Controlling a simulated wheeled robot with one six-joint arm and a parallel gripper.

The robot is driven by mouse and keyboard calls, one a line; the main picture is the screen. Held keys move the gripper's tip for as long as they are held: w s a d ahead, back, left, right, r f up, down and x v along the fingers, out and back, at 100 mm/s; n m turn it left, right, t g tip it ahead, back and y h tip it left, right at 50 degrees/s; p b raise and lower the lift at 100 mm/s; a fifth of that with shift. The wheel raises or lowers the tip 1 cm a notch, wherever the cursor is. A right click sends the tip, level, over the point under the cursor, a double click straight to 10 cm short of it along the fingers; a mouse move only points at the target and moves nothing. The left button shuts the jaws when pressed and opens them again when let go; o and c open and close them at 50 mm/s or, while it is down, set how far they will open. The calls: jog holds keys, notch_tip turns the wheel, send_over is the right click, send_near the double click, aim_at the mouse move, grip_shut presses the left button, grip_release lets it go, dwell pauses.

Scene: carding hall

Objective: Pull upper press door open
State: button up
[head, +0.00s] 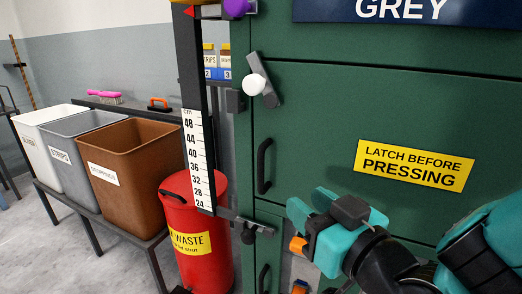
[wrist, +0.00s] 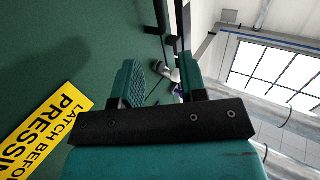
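The upper press door (head: 320,110) is a green panel with a yellow "LATCH BEFORE PRESSING" label (head: 414,165); it looks closed. Its upright black handle (head: 264,166) is near the door's left edge. A grey latch bar (head: 268,92) with a white knob (head: 254,84) sits tilted at the door's upper left corner. My gripper (head: 308,204) is in front of the door's lower part, right of and below the handle, apart from it. In the wrist view my gripper (wrist: 160,68) has its fingers spread, with nothing held. The label (wrist: 48,132) shows there at lower left.
A lower door with its own black handle (head: 264,278) is below. A black post with a measuring scale (head: 198,160) stands left of the door. A red waste bin (head: 200,235) and brown (head: 125,170), grey and white bins stand further left. Floor (head: 40,235) is clear at far left.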

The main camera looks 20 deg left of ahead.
aim_at(262, 167)
jog(key=p+x, duration=0.6)
jog(key=x, duration=0.8)
grip_shut()
